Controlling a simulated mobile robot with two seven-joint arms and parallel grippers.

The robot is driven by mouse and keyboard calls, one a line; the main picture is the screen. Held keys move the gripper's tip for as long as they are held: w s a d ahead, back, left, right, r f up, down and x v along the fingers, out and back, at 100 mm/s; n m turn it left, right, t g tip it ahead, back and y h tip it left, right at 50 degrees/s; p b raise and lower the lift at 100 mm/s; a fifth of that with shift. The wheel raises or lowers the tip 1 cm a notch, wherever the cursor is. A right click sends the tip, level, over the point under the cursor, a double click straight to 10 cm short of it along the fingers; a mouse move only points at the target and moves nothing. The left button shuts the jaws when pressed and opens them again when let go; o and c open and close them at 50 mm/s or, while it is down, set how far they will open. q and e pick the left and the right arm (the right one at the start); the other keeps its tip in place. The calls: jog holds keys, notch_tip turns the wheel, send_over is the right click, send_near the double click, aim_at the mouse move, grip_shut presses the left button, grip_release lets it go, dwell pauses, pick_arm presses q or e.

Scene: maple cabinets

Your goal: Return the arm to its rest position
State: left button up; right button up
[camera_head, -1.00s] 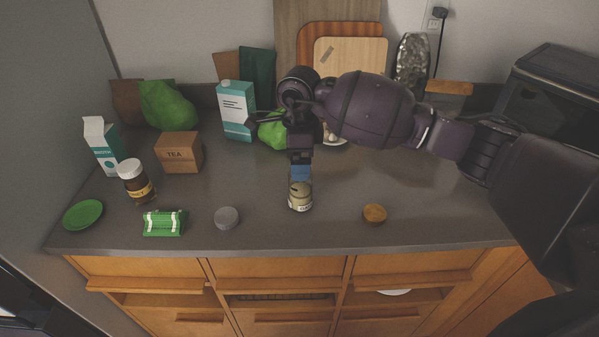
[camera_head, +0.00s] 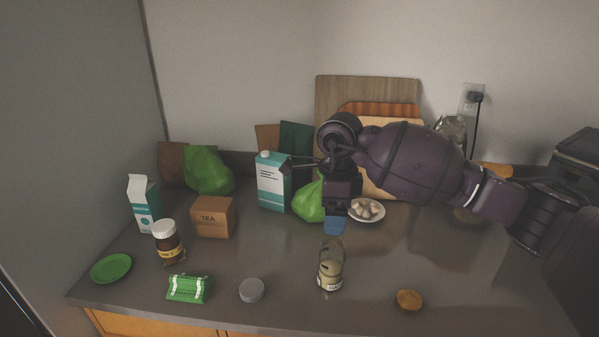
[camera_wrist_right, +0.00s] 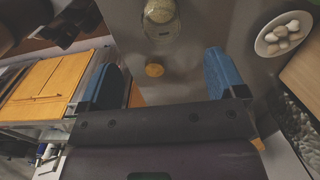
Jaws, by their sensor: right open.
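My right gripper (camera_head: 335,226) hangs above the counter, its blue fingertips behind and above a glass jar (camera_head: 330,268), apart from it. In the right wrist view the two blue fingers of my right gripper (camera_wrist_right: 160,85) are spread wide with nothing between them. The jar (camera_wrist_right: 161,18) shows there at the top, beyond the fingers. My right arm reaches in from the right in the head view. My left gripper is not in view.
The counter (camera_head: 290,255) holds a jar with a white lid (camera_head: 168,243), a tea box (camera_head: 213,217), a green carton (camera_head: 273,182), a green bag (camera_head: 310,203), a plate of whitish items (camera_head: 366,210), a grey lid (camera_head: 252,290) and a brown lid (camera_head: 409,300). Boards (camera_head: 368,92) lean behind.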

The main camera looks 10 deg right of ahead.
jog(key=s+a+m+y, duration=0.2)
jog(key=s+a+y, duration=0.3)
jog(key=a+y, duration=0.3)
jog(key=s+a+m+y, duration=0.2)
jog(key=s+a+y, duration=0.3)
jog(key=a+y, duration=0.3)
jog(key=w+d+r+m+t+h, duration=0.15)
jog(key=d+m+t, duration=0.35)
jog(key=m+t, duration=0.55)
jog(key=w+d+r+m+t+h, duration=0.1)
jog(key=d+r+m+t+h, duration=0.2)
jog(key=m+t, duration=0.75)
jog(key=s+d+f+m+g+h, duration=0.3)
jog(key=d+f+m+h, duration=0.75)
jog(key=m, duration=0.55)
jog(key=s+d+f+m+g+h, duration=0.3)
jog(key=s+d+f+m+g, duration=0.45)
jog(key=s+f, duration=0.2)
jog(key=s+f+m+g, duration=0.1)
jog(key=s+f+g, duration=0.15)
jog(key=s, duration=0.45)
jog(key=s+f+m+g, duration=0.1)
jog(key=s+f+g, duration=0.1)
jog(key=s+g, duration=0.35)
jog(key=w+f+t+y, duration=0.1)
jog(key=w+f+t, duration=0.5)
jog(key=f+t, duration=0.3)
jog(key=shift+d+f+y, duration=0.3)
jog(key=shift+d+f, duration=0.1)
jog(key=shift+f, duration=0.3)
